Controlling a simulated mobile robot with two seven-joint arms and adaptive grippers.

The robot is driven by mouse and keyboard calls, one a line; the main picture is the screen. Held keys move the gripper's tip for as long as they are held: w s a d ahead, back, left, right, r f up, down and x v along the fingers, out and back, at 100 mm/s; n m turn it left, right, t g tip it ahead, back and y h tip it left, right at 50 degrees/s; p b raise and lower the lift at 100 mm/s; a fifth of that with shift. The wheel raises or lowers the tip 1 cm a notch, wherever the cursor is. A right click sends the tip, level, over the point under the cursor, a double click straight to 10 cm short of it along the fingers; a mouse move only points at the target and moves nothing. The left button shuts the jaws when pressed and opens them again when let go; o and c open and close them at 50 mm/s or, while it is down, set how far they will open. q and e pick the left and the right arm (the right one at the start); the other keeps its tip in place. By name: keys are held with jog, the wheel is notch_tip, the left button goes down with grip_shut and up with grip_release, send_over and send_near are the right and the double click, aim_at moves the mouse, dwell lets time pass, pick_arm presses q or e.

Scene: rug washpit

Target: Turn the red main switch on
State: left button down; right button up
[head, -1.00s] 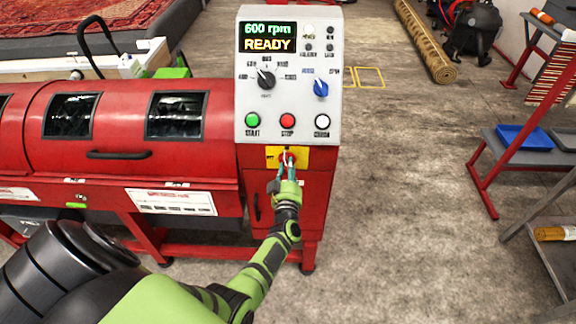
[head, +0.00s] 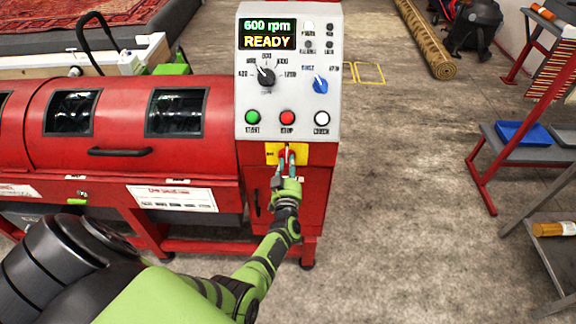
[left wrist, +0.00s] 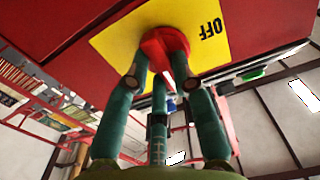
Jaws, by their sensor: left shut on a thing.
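The red main switch (head: 286,154) sits on a yellow plate (head: 272,149) low on the front of the grey control panel's red cabinet. In the left wrist view the switch (left wrist: 166,45) is a red knob on the yellow plate (left wrist: 120,45), with the word OFF printed beside it. My left gripper (head: 287,161) is at the switch, its green fingers closed around the red knob, and it also shows in the left wrist view (left wrist: 163,80). The fingers hide part of the knob, so its exact setting is unclear. My right gripper is out of view.
The control panel (head: 290,100) above shows 600 rpm and READY, with two dials and green, red and white buttons. The red machine drum (head: 110,160) extends left. A shelf rack (head: 487,175) stands at right. The floor between is clear.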

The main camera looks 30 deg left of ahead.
pick_arm(q)
jog(key=c, duration=1)
grip_release()
jog(key=shift+c, duration=0.2)
